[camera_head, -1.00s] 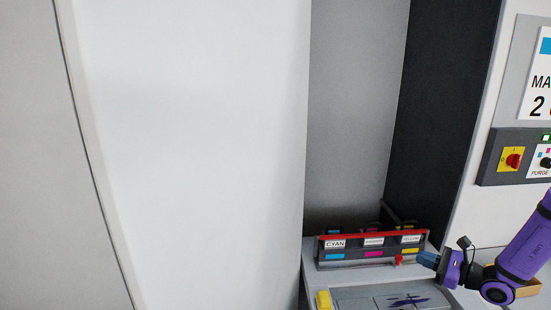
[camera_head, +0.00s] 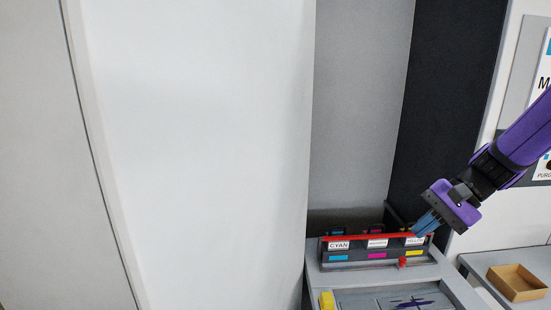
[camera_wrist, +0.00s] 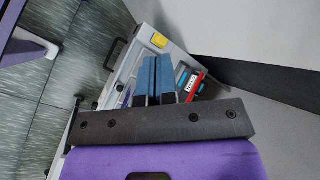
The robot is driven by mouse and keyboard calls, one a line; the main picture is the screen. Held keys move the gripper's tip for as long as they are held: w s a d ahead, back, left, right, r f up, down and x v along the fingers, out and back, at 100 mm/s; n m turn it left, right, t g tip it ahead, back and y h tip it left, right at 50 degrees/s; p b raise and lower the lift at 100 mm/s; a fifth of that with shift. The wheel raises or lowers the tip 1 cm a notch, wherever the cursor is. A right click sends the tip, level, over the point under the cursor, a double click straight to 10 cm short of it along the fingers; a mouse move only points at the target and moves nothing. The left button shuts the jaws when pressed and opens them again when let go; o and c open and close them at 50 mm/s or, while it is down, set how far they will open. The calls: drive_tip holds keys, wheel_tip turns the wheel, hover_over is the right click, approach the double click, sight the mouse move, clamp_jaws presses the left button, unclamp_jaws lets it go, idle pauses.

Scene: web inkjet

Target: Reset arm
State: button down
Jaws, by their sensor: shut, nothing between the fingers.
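My gripper (camera_head: 425,224) is at the right in the head view, on a purple and black arm that comes in from the right edge. Its blue fingers are shut with nothing between them and point down and left, in front of the right end of the ink station. In the wrist view the blue fingers (camera_wrist: 154,80) lie side by side. The ink station (camera_head: 375,254) has a red top bar and labels for cyan, a middle colour and yellow. Part of it shows in the wrist view (camera_wrist: 190,85). I cannot tell whether the fingertips touch it.
A cardboard tray (camera_head: 517,282) sits on a grey surface at the lower right. A yellow block (camera_head: 326,300) and a grey tray with dark marks (camera_head: 392,300) lie before the station. A large white panel (camera_head: 200,150) fills the left and middle.

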drive_tip(key=s+d+r+n+t+h, duration=0.1)
drive_tip(key=s+r+n+t+h, duration=0.4)
drive_tip(key=s+r, duration=0.7)
drive_tip(key=s+n+h, duration=0.2)
drive_tip(key=s+h, duration=0.1)
drive_tip(key=s, duration=0.1)
drive_tip(key=shift+s+n, duration=0.15)
drive_tip(key=shift+n, duration=0.15)
drive_tip(key=shift+d, duration=0.1)
idle(0.3)
